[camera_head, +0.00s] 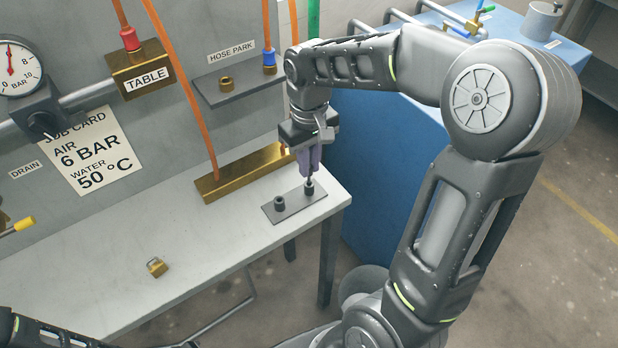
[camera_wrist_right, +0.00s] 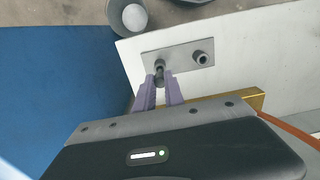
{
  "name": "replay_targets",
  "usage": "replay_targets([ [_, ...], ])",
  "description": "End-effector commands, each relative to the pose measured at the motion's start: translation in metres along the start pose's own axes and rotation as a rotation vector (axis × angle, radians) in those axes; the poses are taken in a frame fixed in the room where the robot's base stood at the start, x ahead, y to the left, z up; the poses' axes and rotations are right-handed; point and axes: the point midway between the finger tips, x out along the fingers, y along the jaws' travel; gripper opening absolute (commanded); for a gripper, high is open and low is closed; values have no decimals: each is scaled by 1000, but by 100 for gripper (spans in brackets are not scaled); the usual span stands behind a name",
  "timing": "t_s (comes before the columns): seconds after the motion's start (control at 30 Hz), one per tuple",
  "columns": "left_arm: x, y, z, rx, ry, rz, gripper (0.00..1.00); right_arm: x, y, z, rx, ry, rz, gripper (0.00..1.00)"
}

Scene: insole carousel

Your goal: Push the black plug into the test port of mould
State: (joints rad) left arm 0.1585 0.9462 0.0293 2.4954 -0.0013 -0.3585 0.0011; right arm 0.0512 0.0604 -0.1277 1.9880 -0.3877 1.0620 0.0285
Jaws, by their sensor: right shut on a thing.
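My right gripper (camera_head: 309,178) has purple fingers and points down at the right end of a small grey plate (camera_head: 293,209) on the pale table. The fingers are shut on a black plug (camera_head: 309,189) at that end of the plate. The plug also shows between the fingertips in the right wrist view (camera_wrist_right: 160,68). Its lower end is at the plate; I cannot tell whether it is seated. A second dark, round piece (camera_head: 279,203) stands on the plate's left part, apart from the gripper. I cannot identify the mould's test port for certain. My left gripper is not in view.
A long brass block (camera_head: 240,176) lies behind the plate, with an orange hose (camera_head: 185,90) reaching it. A small brass padlock-like piece (camera_head: 156,267) lies on the table (camera_head: 110,250). A blue cabinet (camera_head: 375,170) stands to the right. The table's front middle is clear.

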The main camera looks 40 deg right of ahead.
Motion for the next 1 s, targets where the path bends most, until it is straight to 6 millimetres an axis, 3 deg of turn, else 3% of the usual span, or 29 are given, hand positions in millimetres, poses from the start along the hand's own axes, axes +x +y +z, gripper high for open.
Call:
replay_targets([
  [0.5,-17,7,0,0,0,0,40,-23,0,0,0,0,0,0],
  [1.0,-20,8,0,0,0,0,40,-25,0,0,0,0,0,0],
])
